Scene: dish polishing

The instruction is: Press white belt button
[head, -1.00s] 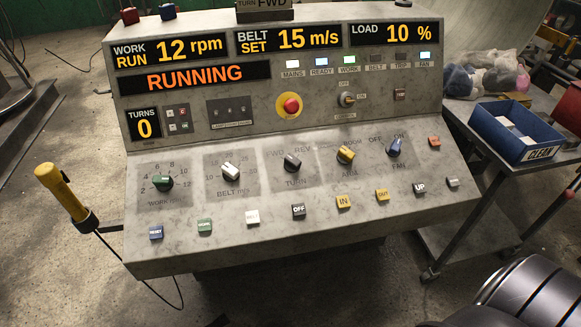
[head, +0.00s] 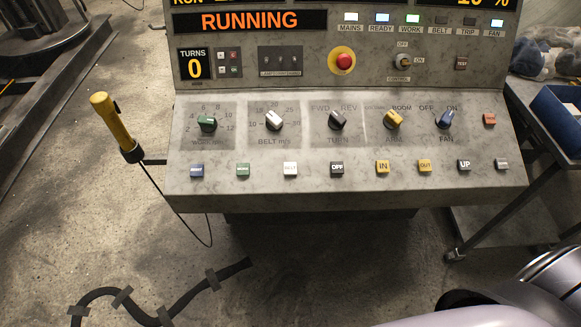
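The white belt button (head: 290,169) sits in the lower row of the grey control console (head: 190,201). It is between the green button (head: 243,170) on its left and the black OFF button (head: 337,168) on its right. Its label is too small to read clearly, and nothing covers it. The BELT lamp (head: 441,19) is dark, while the MAINS, READY, WORK and FAN lamps are lit. The orange display (head: 250,21) reads RUNNING. Neither gripper shows in the head view.
A red stop button (head: 344,61) is on the upper panel. A cart with a blue bin (head: 560,115) stands at the right. Black taped cable (head: 190,310) lies on the floor in front.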

